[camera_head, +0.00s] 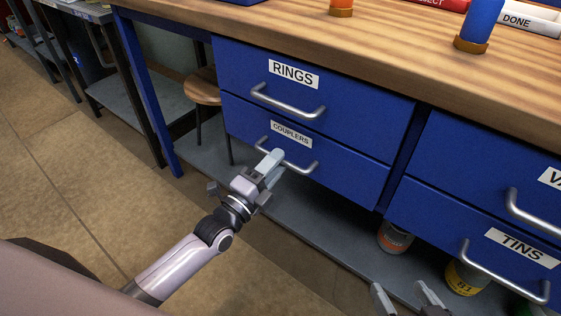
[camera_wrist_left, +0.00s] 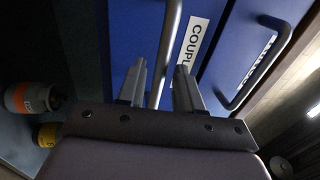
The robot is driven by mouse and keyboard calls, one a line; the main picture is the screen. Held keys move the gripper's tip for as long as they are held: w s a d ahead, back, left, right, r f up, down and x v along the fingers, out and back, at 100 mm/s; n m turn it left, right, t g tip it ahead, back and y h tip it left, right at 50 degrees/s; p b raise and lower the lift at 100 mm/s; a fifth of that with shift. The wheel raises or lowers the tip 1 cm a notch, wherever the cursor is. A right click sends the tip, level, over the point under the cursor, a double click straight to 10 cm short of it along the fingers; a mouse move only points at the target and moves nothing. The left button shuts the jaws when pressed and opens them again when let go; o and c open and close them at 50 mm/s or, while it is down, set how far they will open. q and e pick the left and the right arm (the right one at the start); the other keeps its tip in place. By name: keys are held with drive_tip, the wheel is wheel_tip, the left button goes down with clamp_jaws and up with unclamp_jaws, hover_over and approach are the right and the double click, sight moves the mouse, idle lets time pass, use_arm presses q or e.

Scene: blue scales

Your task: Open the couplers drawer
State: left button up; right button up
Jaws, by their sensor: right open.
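The couplers drawer (camera_head: 345,172) is the lower blue drawer under the rings drawer, and it is shut. Its label reads COUPLERS (camera_head: 291,134) and also shows in the left wrist view (camera_wrist_left: 192,46). Its silver bar handle (camera_head: 300,168) runs across the front below the label. My left gripper (camera_head: 271,164) is at this handle. In the left wrist view, the handle (camera_wrist_left: 170,40) passes between its two parted fingers (camera_wrist_left: 160,84), with some gap showing; contact is unclear. My right gripper (camera_head: 406,296) is open and empty at the bottom edge, away from the couplers handle.
The rings drawer (camera_head: 310,97) with its handle is directly above, under the wooden worktop (camera_head: 380,35). The tins drawer (camera_head: 470,240) is to the right. Cans (camera_head: 395,237) stand on the low shelf. A stool (camera_head: 203,92) is behind at left. The floor in front is clear.

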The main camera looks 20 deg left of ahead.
use_arm(q)
drive_tip(key=shift+x, duration=1.05)
clamp_jaws()
drive_tip(key=shift+s, duration=0.15)
